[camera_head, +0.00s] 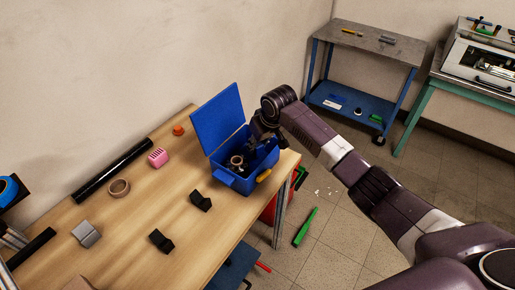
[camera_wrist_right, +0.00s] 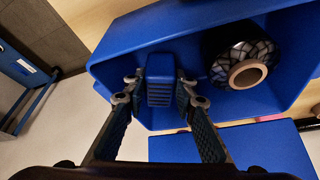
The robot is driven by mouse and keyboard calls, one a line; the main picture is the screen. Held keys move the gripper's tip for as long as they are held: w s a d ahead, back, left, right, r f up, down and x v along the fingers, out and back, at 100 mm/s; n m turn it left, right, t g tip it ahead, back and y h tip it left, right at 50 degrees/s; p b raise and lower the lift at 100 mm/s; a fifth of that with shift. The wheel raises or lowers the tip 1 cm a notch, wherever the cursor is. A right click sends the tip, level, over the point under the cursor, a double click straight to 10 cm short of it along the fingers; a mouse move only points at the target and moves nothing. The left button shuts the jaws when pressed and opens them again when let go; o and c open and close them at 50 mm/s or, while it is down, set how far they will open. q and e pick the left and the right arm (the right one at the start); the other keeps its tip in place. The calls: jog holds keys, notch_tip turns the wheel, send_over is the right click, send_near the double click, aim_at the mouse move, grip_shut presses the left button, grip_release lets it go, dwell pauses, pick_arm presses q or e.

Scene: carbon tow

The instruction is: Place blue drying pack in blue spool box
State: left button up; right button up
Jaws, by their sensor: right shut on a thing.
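The blue spool box (camera_head: 225,178) stands on the wooden table near its right end, with its blue lid (camera_head: 217,120) open. Inside it lies a dark spool with a tan core (camera_head: 237,161), which also shows in the right wrist view (camera_wrist_right: 246,73). My right gripper (camera_head: 256,138) reaches into the box from the upper right. In the right wrist view its fingers (camera_wrist_right: 160,92) are shut on the ribbed blue drying pack (camera_wrist_right: 159,80), within the outline of the box (camera_wrist_right: 120,60) and beside the spool. Whether the pack touches the floor is unclear. In the head view the pack is hidden.
On the table (camera_head: 130,215) are a pink block (camera_head: 158,157), a tape ring (camera_head: 119,187), a black tube (camera_head: 113,171), black blocks (camera_head: 161,240) and a grey block (camera_head: 86,234). A blue cart (camera_head: 362,95) stands behind. A green tool (camera_head: 305,228) lies on the floor.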

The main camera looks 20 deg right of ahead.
jog(key=shift+f, duration=1.2)
jog(key=shift+f, duration=0.1)
jog(key=shift+f, duration=0.1)
jog(key=o, duration=0.9)
jog(key=shift+r, duration=0.2)
jog(key=b+v, duration=0.1)
jog(key=v, duration=1.1)
